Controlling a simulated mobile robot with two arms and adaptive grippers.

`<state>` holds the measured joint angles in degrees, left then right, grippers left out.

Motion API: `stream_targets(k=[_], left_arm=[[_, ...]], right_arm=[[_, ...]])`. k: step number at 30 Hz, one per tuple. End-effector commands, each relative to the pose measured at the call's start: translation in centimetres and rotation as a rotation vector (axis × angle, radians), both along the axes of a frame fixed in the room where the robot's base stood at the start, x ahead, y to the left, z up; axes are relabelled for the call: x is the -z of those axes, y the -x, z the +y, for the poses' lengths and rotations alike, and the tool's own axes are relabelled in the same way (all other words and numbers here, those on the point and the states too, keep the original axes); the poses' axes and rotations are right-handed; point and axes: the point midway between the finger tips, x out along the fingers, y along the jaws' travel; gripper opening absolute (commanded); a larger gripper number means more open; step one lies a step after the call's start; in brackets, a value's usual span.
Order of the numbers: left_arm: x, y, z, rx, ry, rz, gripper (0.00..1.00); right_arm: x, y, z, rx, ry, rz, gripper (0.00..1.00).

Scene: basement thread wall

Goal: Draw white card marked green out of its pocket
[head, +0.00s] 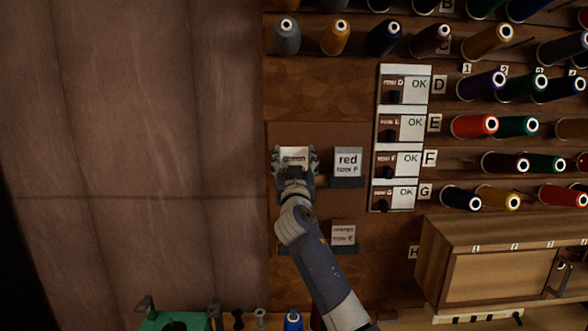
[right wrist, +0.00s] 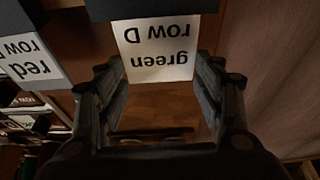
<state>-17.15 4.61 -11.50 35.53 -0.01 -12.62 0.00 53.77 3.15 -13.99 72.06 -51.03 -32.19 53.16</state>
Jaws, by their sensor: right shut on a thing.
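The white card marked green, row D (right wrist: 155,48), shows upside down in the right wrist view, between the two fingers of my right gripper (right wrist: 158,85). Its lower end meets a dark pocket (right wrist: 150,9) at the top of that view. In the head view only the top of the card (head: 294,154) shows; my right gripper (head: 295,164) hides the rest and the pocket. The gripper is shut on the card's side edges. My left gripper is not in view.
A card marked red, row F (head: 347,161) stands in a pocket just right of my gripper. Another card, row E (head: 343,233), sits below. A panel with OK labels (head: 402,110) and thread spools (head: 475,126) are farther right.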

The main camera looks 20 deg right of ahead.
Motion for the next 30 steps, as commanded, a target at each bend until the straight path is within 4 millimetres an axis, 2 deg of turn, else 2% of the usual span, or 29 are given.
stream_targets(k=[30], left_arm=[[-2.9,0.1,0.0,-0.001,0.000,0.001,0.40]], right_arm=[[-5.1,0.0,0.0,0.000,0.000,0.000,0.50]])
